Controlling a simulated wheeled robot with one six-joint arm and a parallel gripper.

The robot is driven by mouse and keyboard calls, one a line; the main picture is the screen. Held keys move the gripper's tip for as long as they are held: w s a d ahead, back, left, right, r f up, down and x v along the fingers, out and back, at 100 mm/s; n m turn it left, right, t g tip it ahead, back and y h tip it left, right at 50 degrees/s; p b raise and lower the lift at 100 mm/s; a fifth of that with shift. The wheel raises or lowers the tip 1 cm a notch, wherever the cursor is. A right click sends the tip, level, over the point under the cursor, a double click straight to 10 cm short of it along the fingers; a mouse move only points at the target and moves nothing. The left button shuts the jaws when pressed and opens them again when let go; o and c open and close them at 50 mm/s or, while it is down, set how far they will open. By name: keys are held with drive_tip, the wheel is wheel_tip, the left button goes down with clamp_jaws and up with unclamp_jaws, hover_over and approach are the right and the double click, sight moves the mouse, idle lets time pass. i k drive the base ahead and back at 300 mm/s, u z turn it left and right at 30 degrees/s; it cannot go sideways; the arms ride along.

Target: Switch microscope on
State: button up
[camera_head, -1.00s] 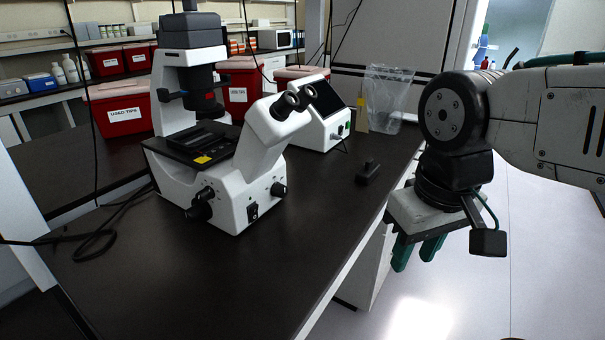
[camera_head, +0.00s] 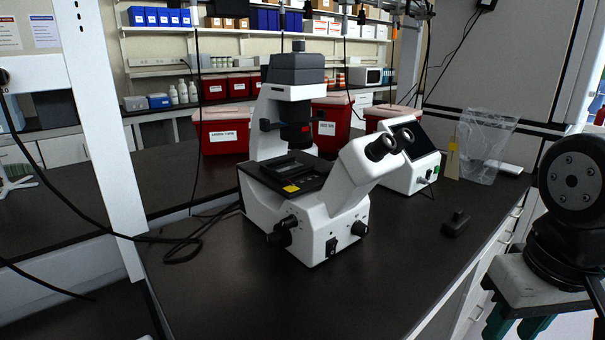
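The white microscope (camera_head: 318,222) stands on the black bench, with its twin eyepieces pointing to the right. A black rocker switch (camera_head: 331,248) sits low on its near face, between a large focus knob (camera_head: 279,236) on the left and a smaller knob (camera_head: 359,229) on the right. I cannot tell the switch's position. My gripper (camera_head: 516,328) is at the lower right, beyond the bench's right edge and well apart from the microscope. Its green fingers point down with a gap between them, and their tips are cut off by the frame. I see nothing between them.
The bench top (camera_head: 250,300) is clear in front of the microscope. A small black device (camera_head: 456,224) lies to its right. Behind are a white instrument (camera_head: 412,160), a clear bag (camera_head: 482,145) and red bins (camera_head: 222,132). A white post (camera_head: 103,130) and loose cables stand left.

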sight(331, 248)
drive_tip(key=k, duration=1.3)
drive_tip(key=u, duration=0.55)
drive_tip(key=i, duration=1.05)
drive_tip(key=z, duration=0.5)
